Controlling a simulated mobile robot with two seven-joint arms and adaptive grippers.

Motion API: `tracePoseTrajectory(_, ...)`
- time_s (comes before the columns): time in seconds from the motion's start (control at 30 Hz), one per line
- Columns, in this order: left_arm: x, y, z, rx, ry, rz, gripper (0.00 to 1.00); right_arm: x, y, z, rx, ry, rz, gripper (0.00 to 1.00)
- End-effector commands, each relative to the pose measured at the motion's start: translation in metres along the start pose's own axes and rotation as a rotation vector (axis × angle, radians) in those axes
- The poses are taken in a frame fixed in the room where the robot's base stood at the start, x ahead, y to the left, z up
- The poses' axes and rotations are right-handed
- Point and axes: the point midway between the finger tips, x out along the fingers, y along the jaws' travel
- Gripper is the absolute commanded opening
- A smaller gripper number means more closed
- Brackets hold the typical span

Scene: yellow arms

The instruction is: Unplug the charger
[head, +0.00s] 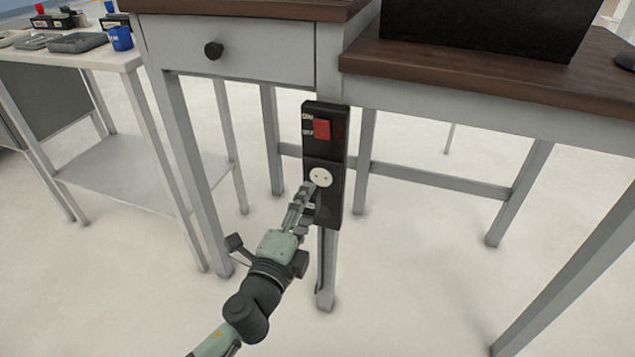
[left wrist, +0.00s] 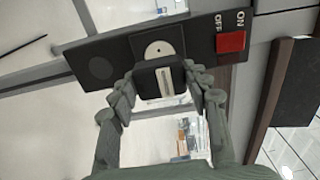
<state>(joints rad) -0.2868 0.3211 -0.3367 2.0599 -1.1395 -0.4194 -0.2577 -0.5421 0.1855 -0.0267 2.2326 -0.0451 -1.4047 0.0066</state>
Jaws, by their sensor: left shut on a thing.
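A black power strip (head: 336,150) is mounted upright on the desk leg, with a round white socket (head: 320,177) in its middle. The socket face and its holes show in the head view. My left gripper (head: 308,203) is just in front of the strip, low beside the socket. In the left wrist view, its fingers (left wrist: 166,88) are shut on the black charger (left wrist: 146,82), which has a pale slot on its near face. The charger overlaps the lower part of the socket (left wrist: 160,49) there. It looks apart from the socket, but the gap is hard to judge. My right gripper is not in view.
A red switch (head: 321,129) sits above the socket. The desk drawer (head: 230,50) and brown desktop (head: 480,75) are above the strip. Desk legs stand around it. A side table (head: 90,58) with trays and a blue cup (head: 121,39) is at left. The floor in front is clear.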

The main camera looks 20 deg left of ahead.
Motion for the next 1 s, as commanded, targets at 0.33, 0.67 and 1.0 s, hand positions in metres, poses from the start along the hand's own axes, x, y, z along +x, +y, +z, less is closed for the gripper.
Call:
tracePoseTrajectory(0.33,-0.003,-0.001,0.0,0.001,0.0,-0.001,0.01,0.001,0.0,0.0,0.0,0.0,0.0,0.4)
tracePoseTrajectory(0.67,-0.003,-0.001,0.0,0.001,0.0,-0.001,0.71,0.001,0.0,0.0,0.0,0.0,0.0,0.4)
tracePoseTrajectory(1.0,-0.013,0.001,0.0,-0.001,-0.001,0.002,0.71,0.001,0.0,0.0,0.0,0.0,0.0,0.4)
